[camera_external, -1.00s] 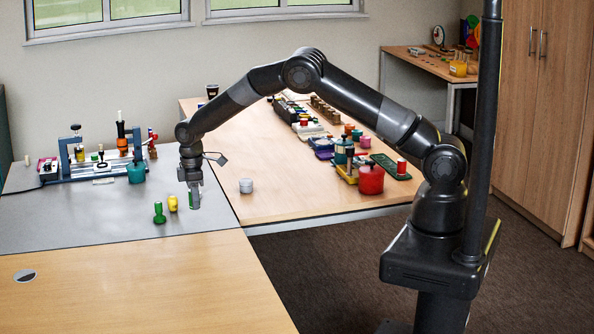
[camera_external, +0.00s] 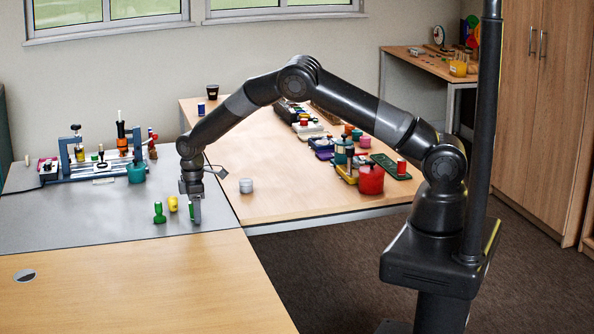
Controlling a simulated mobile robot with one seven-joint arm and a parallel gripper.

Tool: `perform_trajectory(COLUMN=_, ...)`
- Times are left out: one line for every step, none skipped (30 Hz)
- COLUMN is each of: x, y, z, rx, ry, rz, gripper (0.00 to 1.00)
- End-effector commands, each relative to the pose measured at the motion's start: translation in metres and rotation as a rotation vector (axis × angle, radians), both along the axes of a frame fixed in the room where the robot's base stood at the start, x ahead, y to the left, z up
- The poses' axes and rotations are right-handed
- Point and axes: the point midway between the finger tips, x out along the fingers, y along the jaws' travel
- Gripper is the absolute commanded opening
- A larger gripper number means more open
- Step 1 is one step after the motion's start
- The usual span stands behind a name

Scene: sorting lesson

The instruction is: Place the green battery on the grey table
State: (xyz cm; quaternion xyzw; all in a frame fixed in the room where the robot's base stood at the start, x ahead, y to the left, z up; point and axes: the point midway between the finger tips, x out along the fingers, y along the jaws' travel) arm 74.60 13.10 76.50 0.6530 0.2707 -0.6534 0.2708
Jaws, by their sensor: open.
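The grey table (camera_external: 90,220) is at the left. My gripper (camera_external: 195,222) is low over its front right part, fingers pointing down and open. A narrow green piece (camera_external: 191,211), which looks like the green battery, shows at the left side of the fingers and is mostly hidden by them. It appears upright at the tabletop; I cannot tell whether it touches a finger. To the left, a green peg-shaped piece (camera_external: 159,213) and a yellow piece (camera_external: 173,203) stand on the grey table.
A blue fixture (camera_external: 95,168) with parts and a teal pot (camera_external: 136,173) stand at the back of the grey table. A grey-white tin (camera_external: 246,186) is on the wooden table (camera_external: 285,200) to the right. The wooden desk (camera_external: 140,290) in front is clear.

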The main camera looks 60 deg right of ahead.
Motion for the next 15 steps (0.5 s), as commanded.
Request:
perform_trajectory(x=0.000, y=0.000, z=0.000, rx=0.000, ry=0.000, rz=0.000, gripper=0.51)
perform_trajectory(x=0.000, y=0.000, z=0.000, rx=0.000, ry=0.000, rz=0.000, gripper=0.51)
perform_trajectory(x=0.000, y=0.000, z=0.000, rx=0.000, ry=0.000, rz=0.000, gripper=0.51)
perform_trajectory(x=0.000, y=0.000, z=0.001, rx=0.000, ry=0.000, rz=0.000, gripper=0.51)
perform_trajectory(x=0.000, y=0.000, z=0.002, rx=-0.001, ry=-0.001, rz=0.000, gripper=0.51)
perform_trajectory(x=0.000, y=0.000, z=0.004, rx=0.000, ry=-0.001, rz=0.000, gripper=0.51)
perform_trajectory(x=0.000, y=0.000, z=0.007, rx=0.001, ry=-0.002, rz=0.000, gripper=0.51)
perform_trajectory(x=0.001, y=0.000, z=0.010, rx=0.001, ry=-0.003, rz=0.000, gripper=0.51)
perform_trajectory(x=0.001, y=0.000, z=0.016, rx=0.001, ry=-0.004, rz=0.000, gripper=0.51)
perform_trajectory(x=0.001, y=0.000, z=0.021, rx=0.001, ry=-0.004, rz=0.000, gripper=0.51)
perform_trajectory(x=0.001, y=0.000, z=0.026, rx=0.001, ry=-0.003, rz=0.000, gripper=0.51)
perform_trajectory(x=0.001, y=0.000, z=0.035, rx=0.001, ry=-0.004, rz=0.000, gripper=0.51)
perform_trajectory(x=0.001, y=0.000, z=0.042, rx=0.001, ry=-0.005, rz=0.000, gripper=0.51)
perform_trajectory(x=0.001, y=0.000, z=0.048, rx=0.001, ry=-0.004, rz=0.000, gripper=0.51)
perform_trajectory(x=0.001, y=0.000, z=0.057, rx=0.001, ry=-0.004, rz=0.000, gripper=0.51)
